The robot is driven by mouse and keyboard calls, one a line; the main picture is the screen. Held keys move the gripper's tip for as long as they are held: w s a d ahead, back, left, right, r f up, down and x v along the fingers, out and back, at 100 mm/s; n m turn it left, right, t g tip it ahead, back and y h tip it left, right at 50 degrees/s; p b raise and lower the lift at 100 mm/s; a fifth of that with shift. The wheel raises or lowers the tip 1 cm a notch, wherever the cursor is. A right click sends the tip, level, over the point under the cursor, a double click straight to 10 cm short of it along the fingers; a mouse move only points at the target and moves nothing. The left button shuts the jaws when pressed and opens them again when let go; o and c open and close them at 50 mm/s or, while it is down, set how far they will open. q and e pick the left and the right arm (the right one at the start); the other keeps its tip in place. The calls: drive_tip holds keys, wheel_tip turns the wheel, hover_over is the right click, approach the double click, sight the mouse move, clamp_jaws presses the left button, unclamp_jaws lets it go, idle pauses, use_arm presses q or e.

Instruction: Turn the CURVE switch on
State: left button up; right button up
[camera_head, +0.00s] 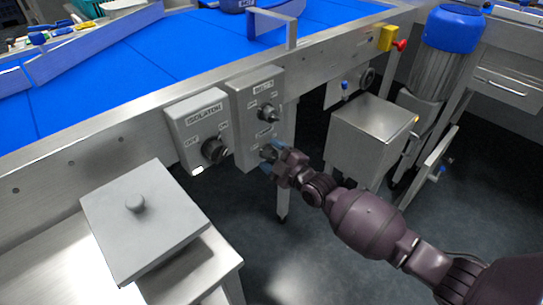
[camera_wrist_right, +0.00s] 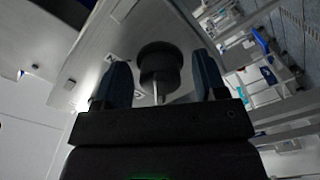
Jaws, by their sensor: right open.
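A grey control box (camera_head: 245,92) on the side of the conveyor frame carries two black rotary knobs, one above the other. The upper knob (camera_head: 267,112) sits under a label; a smaller label (camera_head: 264,131), too small to read surely, is above the lower knob (camera_head: 267,153). My right gripper (camera_head: 273,163) is at this lower knob. In the right wrist view, the black knob (camera_wrist_right: 160,65) with a pale pointer line stands between the two blue fingers of my open right gripper (camera_wrist_right: 163,84). Gaps show on both sides of it. My left gripper is out of view.
An ISOLATOR box (camera_head: 198,120) with its own knob (camera_head: 214,150) is just left of the control box. The blue conveyor belt (camera_head: 130,70) runs above. A grey lidded box (camera_head: 145,235) stands front left, a steel box (camera_head: 370,135) right. A red-and-yellow stop (camera_head: 388,38) is further along.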

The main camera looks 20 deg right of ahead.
drive_tip(key=c, duration=0.9)
